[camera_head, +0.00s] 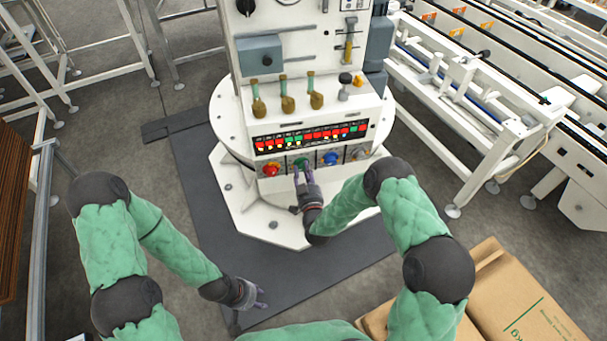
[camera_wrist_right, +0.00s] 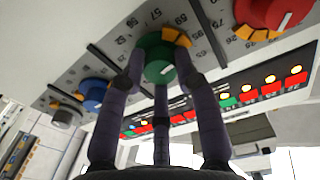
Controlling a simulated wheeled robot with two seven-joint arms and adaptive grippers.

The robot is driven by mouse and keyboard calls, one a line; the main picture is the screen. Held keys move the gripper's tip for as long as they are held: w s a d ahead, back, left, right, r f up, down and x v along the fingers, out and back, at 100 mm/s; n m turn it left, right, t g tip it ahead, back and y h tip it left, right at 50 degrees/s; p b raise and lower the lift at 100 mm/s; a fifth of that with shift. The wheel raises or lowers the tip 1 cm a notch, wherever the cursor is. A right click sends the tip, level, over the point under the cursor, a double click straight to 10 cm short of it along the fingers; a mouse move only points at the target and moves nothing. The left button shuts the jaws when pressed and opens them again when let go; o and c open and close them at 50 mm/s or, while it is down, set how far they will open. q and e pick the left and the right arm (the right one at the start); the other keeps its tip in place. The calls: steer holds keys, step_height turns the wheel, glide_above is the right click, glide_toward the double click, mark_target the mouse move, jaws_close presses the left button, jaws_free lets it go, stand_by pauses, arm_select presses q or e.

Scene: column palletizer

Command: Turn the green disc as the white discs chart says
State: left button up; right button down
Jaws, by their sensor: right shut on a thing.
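The green disc (camera_wrist_right: 154,48) is a round knob with a white line on its face and an orange piece (camera_wrist_right: 178,36) at its edge. In the head view the right gripper (camera_head: 302,174) covers part of the green disc (camera_head: 301,162). A black chart panel (camera_head: 310,136) above the knobs has red and green tiles and small pale round marks, too small to read. My left gripper (camera_head: 260,299) is open and empty, low over the dark mat.
A red knob (camera_head: 270,169) sits left of the green disc; a blue knob (camera_head: 330,158) and a grey knob (camera_head: 360,153) sit right. Bottle-shaped handles (camera_head: 288,104) stand above the panel. Cardboard boxes (camera_head: 520,305) lie at lower right. A white conveyor (camera_head: 480,110) stands at right.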

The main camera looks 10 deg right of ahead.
steer(key=shift+s+f+n+b, duration=0.15)
steer(key=shift+n+b, duration=0.25)
steer(key=shift+n, duration=0.65)
steer(key=shift+f+n+b, duration=0.15)
steer(key=shift+n+b, duration=0.2)
steer(key=shift+n, duration=0.7)
steer(key=c, duration=0.9)
jaws_free()
steer(key=shift+f, duration=0.1)
steer(key=shift+r, duration=0.2)
steer(key=s, duration=1.2)
steer(key=shift+d+f, duration=0.25)
steer(key=shift+d, duration=0.1)
steer(key=shift+w, duration=0.1)
